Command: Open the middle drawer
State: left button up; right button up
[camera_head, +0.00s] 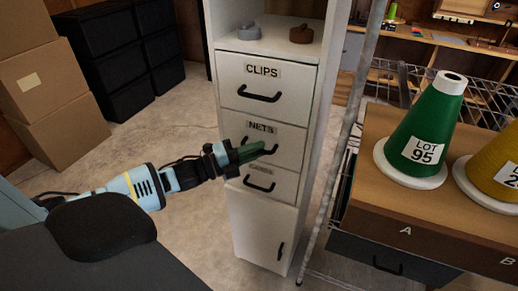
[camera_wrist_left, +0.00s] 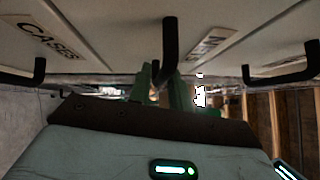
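The middle drawer (camera_head: 285,132), labelled NETS, is in the white cabinet between the CLIPS drawer and a lower drawer. Its front looks flush with the others. Its dark bar handle (camera_head: 262,148) is partly hidden by my left gripper (camera_head: 252,153). In the left wrist view the handle (camera_wrist_left: 170,48) stands out from the drawer front, and the green fingers (camera_wrist_left: 160,92) are on both sides of it. A gap shows between the fingers, so the left gripper looks open around the handle; contact is not clear. My right gripper is not in view.
The CLIPS drawer (camera_head: 262,82) is above and the lower drawer (camera_head: 262,177) below, both with bar handles. A wooden-topped unit (camera_head: 365,200) with a green cone (camera_head: 425,130) stands at the right. Cardboard boxes (camera_head: 45,90) stand at the left. Floor is clear before the cabinet's left side.

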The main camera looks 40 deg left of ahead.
pick_arm(q)
jog(key=shift+w+d+r, duration=0.1)
jog(key=shift+w+d, duration=0.3)
jog(key=shift+w, duration=0.15)
grip_shut()
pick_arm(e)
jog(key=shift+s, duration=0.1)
pick_arm(q)
jog(key=shift+s, duration=0.15)
